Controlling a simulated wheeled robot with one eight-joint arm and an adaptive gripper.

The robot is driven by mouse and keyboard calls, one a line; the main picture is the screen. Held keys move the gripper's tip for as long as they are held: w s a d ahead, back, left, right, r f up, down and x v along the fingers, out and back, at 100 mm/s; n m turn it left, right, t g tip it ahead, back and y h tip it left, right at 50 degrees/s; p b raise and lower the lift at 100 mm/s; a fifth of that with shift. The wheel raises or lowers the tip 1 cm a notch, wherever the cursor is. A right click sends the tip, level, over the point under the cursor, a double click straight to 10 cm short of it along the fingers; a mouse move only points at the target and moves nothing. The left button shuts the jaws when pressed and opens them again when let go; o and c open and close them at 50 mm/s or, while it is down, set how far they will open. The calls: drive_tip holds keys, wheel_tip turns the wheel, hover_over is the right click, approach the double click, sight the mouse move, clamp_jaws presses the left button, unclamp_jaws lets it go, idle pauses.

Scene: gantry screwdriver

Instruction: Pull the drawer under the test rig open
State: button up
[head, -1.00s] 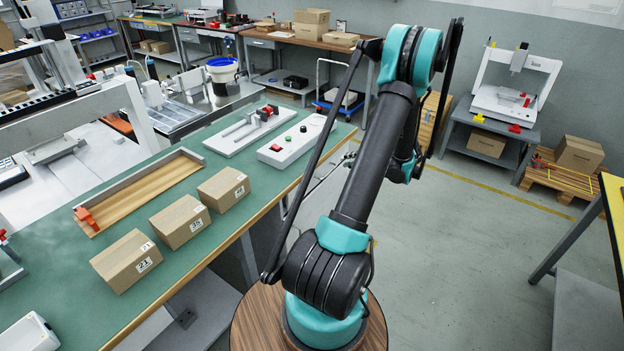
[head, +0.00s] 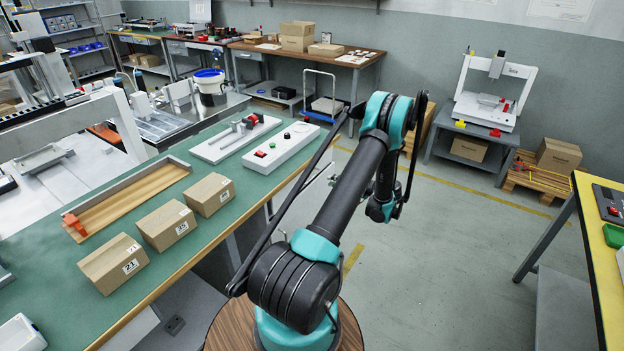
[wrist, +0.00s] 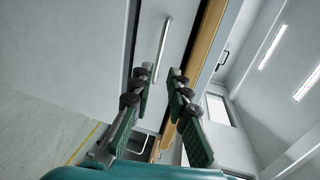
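In the wrist view a pale grey drawer front (wrist: 115,25) with a slim metal bar handle (wrist: 163,50) lies beyond my gripper (wrist: 163,72), beside a wooden bench edge (wrist: 208,40). The drawer looks shut. The gripper's two green-padded fingers are apart, with the handle in line with the gap between them; I cannot tell whether they touch it. In the head view my arm stands right of the green bench; the gripper and drawer front cannot be made out there. White plates with a red-topped clamp (head: 250,121) and buttons (head: 282,146) sit on the bench; which is the test rig is unclear.
Several cardboard boxes (head: 167,226) and a wooden-bottomed tray (head: 130,198) stand on the green bench (head: 50,255). A yellow-topped table (head: 603,262) is at the right. A small machine on a grey stand (head: 470,152) is at the back right. The floor between is open.

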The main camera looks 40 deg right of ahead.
sight(313, 177)
drive_tip(key=x, duration=1.1)
drive_tip(key=shift+w+a, duration=0.1)
clamp_jaws()
